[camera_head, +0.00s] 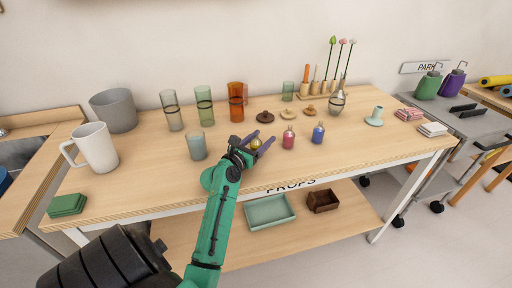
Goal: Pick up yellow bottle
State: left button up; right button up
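The small yellow bottle (256,144) stands on the wooden table, left of a red bottle (289,138) and a blue bottle (318,133). My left gripper (265,137) reaches over the table's front edge to the bottle. Its two fingers are apart, one on each side of the yellow bottle, and hide part of it. A small gap seems to show beside the bottle; contact is not clear. My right gripper is out of view.
Behind are an orange glass (236,102), other glasses and brown lids (265,117). A white mug (97,148) is at the left. A green tray (269,212) sits on the lower shelf. The front right tabletop is clear.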

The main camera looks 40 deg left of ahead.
pick_arm(q)
grip_shut()
notch_tip(320, 180, up, 20)
jog(key=p, duration=0.3)
jog(key=shift+p, duration=0.35)
